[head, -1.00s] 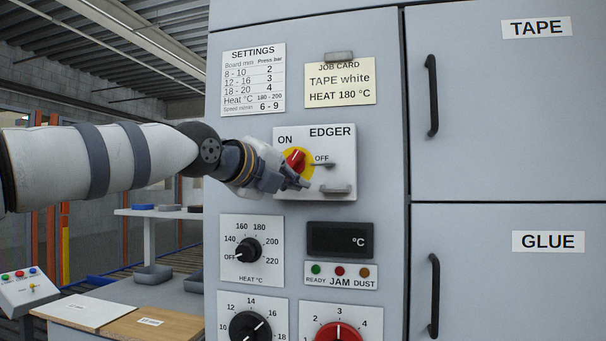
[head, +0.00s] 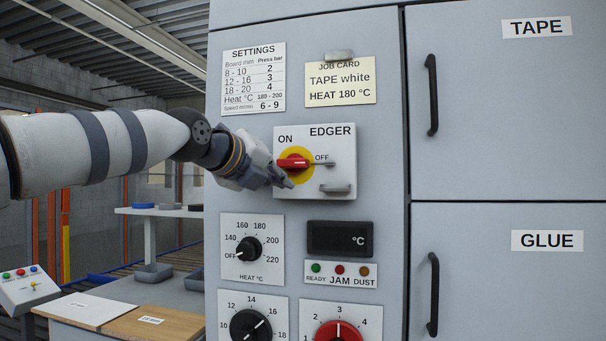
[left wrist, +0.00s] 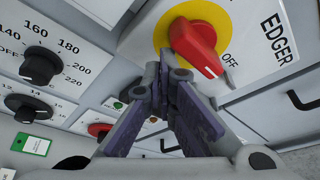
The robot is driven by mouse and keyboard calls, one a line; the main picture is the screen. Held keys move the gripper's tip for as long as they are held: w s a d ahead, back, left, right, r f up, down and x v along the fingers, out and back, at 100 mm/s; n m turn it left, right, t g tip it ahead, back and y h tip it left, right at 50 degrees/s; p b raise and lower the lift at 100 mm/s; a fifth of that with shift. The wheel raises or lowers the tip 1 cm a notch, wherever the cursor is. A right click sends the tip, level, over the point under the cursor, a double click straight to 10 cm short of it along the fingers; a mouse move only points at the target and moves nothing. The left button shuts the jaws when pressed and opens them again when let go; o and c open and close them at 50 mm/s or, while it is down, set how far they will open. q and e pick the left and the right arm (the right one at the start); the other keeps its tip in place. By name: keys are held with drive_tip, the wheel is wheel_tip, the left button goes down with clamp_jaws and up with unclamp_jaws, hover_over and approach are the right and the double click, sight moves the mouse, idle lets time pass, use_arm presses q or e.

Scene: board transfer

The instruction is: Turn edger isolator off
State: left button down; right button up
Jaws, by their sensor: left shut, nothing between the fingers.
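The edger isolator panel (head: 345,145) is a pale plate marked EDGER, ON and OFF. Its red handle (head: 293,163) sits on a yellow disc (head: 296,179) and lies about level, its right end towards the OFF mark. In the left wrist view the red handle (left wrist: 196,48) also points to OFF, beside a small grey tab (left wrist: 229,78). My left gripper (head: 289,184) is shut and empty, just below the handle. Its fingertips (left wrist: 168,82) are together below the yellow disc; whether they touch the handle I cannot tell. My right gripper is out of view.
A grey bracket (head: 336,188) sticks out at the panel's lower right. Below are the heat knob (head: 248,249), a dark °C display (head: 339,239) and a red dial (head: 338,333). Cupboard handles (head: 432,95) stand out to the right. A bench (head: 150,322) is at the lower left.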

use_arm(q)
drive_tip(key=shift+a+r, duration=0.2)
drive_tip(key=shift+r, duration=0.15)
idle(0.5)
